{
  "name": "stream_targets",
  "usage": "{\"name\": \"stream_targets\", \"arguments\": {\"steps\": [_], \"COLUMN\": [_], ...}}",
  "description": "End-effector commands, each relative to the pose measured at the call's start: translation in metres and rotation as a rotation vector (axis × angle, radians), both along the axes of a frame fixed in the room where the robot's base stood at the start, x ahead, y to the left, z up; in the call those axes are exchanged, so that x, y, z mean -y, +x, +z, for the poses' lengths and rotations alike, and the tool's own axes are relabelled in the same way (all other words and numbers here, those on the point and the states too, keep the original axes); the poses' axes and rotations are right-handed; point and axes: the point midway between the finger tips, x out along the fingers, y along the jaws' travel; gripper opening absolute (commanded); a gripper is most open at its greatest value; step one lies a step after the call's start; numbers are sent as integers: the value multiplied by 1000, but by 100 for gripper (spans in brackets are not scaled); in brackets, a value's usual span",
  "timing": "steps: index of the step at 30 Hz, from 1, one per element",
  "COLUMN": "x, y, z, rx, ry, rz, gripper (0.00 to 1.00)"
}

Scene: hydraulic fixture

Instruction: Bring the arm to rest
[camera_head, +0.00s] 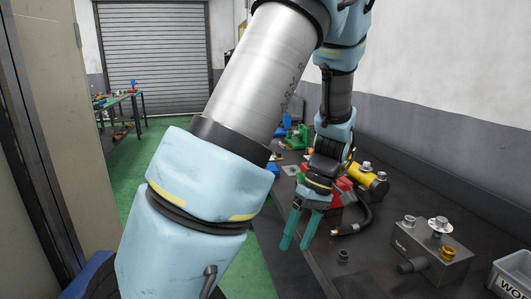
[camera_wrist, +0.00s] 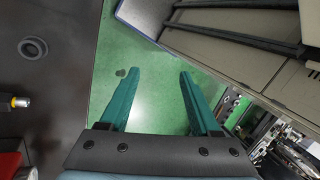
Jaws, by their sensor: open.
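My gripper (camera_head: 300,230) hangs from my arm near the front edge of the dark workbench (camera_head: 310,262) in the head view. Its two teal fingers point down and stand apart, with nothing between them. In the wrist view my gripper (camera_wrist: 163,85) is also open and empty. Green floor (camera_wrist: 150,65) shows past its fingertips, and the bench edge lies to their left. My arm covers much of the middle of the head view.
A grey metal block with fittings (camera_head: 436,262), a yellow cylinder (camera_head: 365,182), a black hose (camera_head: 362,216) and a small dark ring (camera_head: 343,256) are on the bench. A grey bin (camera_head: 513,275) is at right. A wall (camera_head: 450,70) stands behind. Another table (camera_head: 120,98) stands far left.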

Motion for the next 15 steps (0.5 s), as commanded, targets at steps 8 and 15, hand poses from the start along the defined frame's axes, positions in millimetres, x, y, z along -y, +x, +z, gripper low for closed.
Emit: {"name": "stream_targets", "arguments": {"steps": [8, 15], "x": [-67, -116], "y": [11, 11], "z": [20, 39], "rx": [57, 198], "ry": [-297, -388], "rz": [-250, -498], "gripper": [64, 64]}}
